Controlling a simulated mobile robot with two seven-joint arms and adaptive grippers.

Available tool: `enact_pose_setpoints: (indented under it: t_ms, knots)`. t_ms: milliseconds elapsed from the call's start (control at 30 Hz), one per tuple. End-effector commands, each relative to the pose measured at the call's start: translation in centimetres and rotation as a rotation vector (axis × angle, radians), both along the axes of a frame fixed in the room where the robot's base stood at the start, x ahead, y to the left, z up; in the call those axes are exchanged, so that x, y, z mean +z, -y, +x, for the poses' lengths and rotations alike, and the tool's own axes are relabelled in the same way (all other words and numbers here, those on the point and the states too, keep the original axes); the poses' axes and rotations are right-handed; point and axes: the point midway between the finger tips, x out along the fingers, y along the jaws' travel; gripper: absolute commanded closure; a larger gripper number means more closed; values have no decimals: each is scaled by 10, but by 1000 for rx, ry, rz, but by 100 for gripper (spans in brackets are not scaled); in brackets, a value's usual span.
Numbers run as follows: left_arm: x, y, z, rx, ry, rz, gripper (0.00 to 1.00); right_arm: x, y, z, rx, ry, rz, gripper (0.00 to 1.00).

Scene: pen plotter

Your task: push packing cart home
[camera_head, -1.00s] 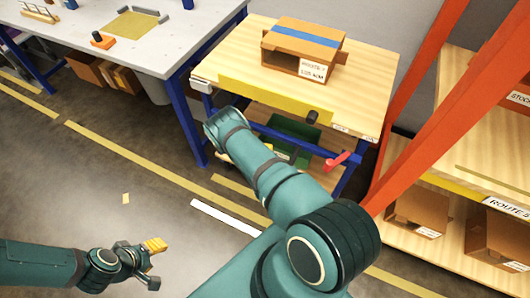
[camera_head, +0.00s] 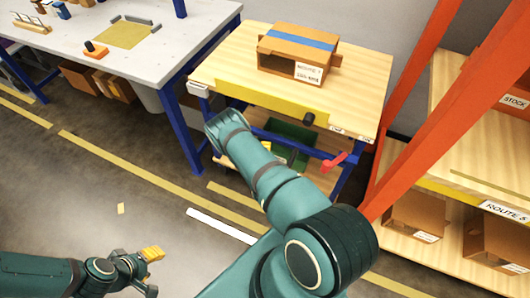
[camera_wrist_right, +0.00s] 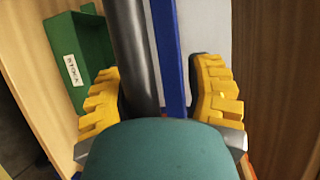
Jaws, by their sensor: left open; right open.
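The packing cart (camera_head: 365,85) has a wooden top, a yellow front strip and blue legs. It stands right of the white bench, with a taped cardboard box on it. A red lever (camera_head: 333,162) sticks out low at its front. My right arm reaches to the cart's front; its gripper is hidden in the head view. In the right wrist view my right gripper (camera_wrist_right: 158,98) is open, its yellow fingers either side of a dark bar (camera_wrist_right: 132,50) and a blue post. Whether they touch is unclear. My left gripper (camera_head: 152,272) is open and empty over the floor at lower left.
The box (camera_head: 291,66) has a blue stripe and a label. The white bench (camera_head: 185,50) stands left. An orange-framed rack (camera_head: 408,110) with cartons is close on the cart's right. A green bin (camera_wrist_right: 83,48) sits inside the cart. Yellow lines and a white strip (camera_head: 220,226) mark the floor.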

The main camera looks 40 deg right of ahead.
Motion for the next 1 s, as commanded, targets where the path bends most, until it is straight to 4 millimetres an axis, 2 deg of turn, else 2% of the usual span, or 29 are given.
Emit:
enact_pose_setpoints:
  t_ms: [367,800,1000]
  knots:
    - [0,0,0,0,0,0,53,-1,-8,-9,-1,-6,6,48]
    - [0,0,0,0,0,0,53,14,-65,-67,0,-6,5,48]
    - [0,0,0,0,0,0,53,19,-80,-81,0,-4,4,48]
